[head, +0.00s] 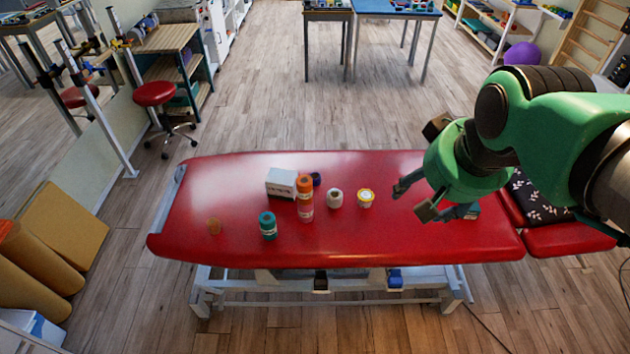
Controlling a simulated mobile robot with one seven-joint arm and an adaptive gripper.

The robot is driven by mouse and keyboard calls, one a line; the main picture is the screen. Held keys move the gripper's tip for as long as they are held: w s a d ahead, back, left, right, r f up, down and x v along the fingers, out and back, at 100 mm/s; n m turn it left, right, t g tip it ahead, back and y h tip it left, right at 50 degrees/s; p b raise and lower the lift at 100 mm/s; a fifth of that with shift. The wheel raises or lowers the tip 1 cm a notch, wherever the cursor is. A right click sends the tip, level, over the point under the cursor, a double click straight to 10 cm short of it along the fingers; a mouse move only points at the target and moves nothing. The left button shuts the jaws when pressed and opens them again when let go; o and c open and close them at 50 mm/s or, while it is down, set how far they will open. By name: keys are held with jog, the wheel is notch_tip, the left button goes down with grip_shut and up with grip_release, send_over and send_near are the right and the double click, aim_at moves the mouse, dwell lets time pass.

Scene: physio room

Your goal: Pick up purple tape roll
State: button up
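The purple tape roll (316,179) appears as a small dark purple shape on the red treatment table (240,180). It stands just behind and right of an orange bottle (305,205), which partly hides it, and right of a white box (281,182). My gripper (412,201) is to its right, above the right part of the table. Its two fingers are spread apart with nothing visible between them. It is well clear of the tape roll.
A white roll (335,198) and a yellow-and-white tub (365,198) stand between the tape roll and my gripper. A patterned black cushion (535,195) lies at right. The table's front middle is clear.

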jog(key=w+a+g, duration=0.1)
jog(key=w+a, duration=0.1)
jog(key=w, duration=0.8)
jog(key=w+a, duration=0.2)
jog(key=w, duration=0.8)
jog(key=w+a+f+m+g, duration=0.1)
jog(key=w+a+f, duration=0.1)
jog(key=w+f, duration=0.5)
jog(key=w+a+f, duration=0.2)
jog(key=w, duration=0.8)
jog(key=w+a+f, duration=0.3)
jog(key=w+f, duration=0.3)
jog(key=f, duration=0.5)
jog(key=w+a+f+g, duration=0.1)
jog(key=w+a+f, duration=0.3)
jog(key=w+f, duration=0.3)
jog(key=w+a+f+m+b, duration=0.1)
jog(key=w+a+f, duration=0.3)
jog(key=f, duration=1.1)
jog(key=w, duration=0.3)
jog(key=shift+w+a+g, duration=0.15)
jog(key=shift+g, duration=0.25)
jog(key=shift+f, duration=0.25)
